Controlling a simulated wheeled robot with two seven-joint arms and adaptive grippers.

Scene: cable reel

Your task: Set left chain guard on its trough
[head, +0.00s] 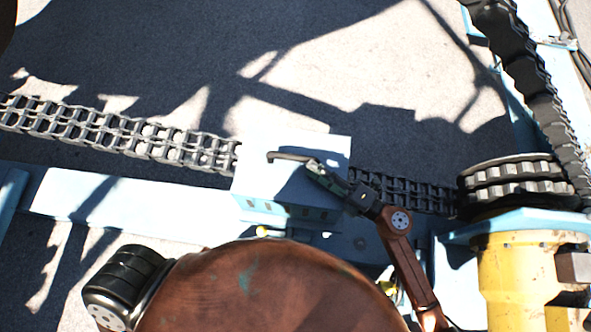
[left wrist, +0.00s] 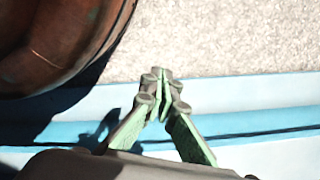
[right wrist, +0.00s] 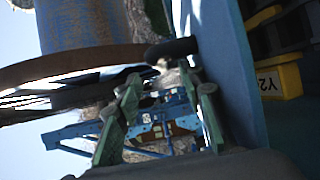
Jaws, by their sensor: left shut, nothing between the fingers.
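The chain guard, a pale blue box-shaped cover (head: 262,182), shows at the middle of the head view, over the dark chain. It has a dark bent handle (head: 288,156) on top, which also shows in the right wrist view (right wrist: 172,48). My right gripper (head: 316,168) is at the right end of this handle. In the right wrist view its green fingers (right wrist: 168,90) stand apart, beside the guard's blue face (right wrist: 228,70). I cannot make out the trough under the guard. My left gripper (left wrist: 162,90) is shut and empty above a blue beam; it is hidden in the head view.
The chain (head: 120,132) runs from the left edge to a toothed sprocket (head: 510,180) at the right. A yellow housing (head: 515,262) stands below the sprocket. A long light blue beam (head: 130,203) runs along the near side. Concrete ground lies beyond the chain.

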